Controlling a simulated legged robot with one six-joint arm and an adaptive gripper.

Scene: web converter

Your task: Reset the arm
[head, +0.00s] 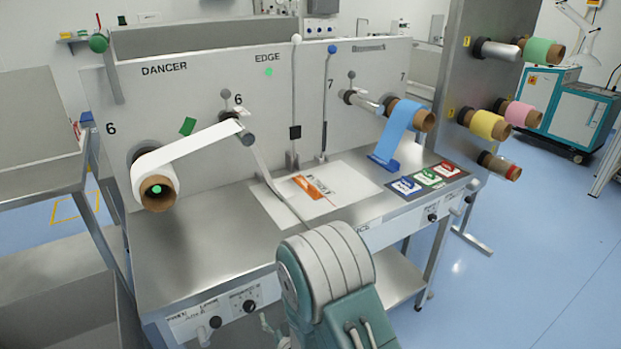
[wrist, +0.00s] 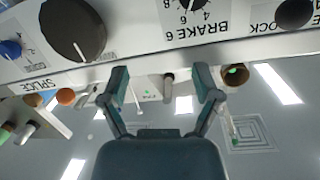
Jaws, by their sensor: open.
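My arm shows at the bottom middle of the head view, in front of the web converter (head: 180,245). In the wrist view my gripper (wrist: 165,85) is open, with its two fingers apart and nothing between them. The wrist picture looks upside down. The converter's front panel, with a large black knob (wrist: 72,30) and the label BRAKE 6, fills its top. In the head view my fingers are not clearly visible; they are low, by the panel's front.
A white roll (head: 157,190) and a blue roll (head: 407,115) hang on the upright panel. A rack (head: 470,50) at right carries several coloured rolls. A printed sheet (head: 345,178) lies on the worktop. A metal bin (head: 60,290) stands at left. The floor (head: 520,270) at right is clear.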

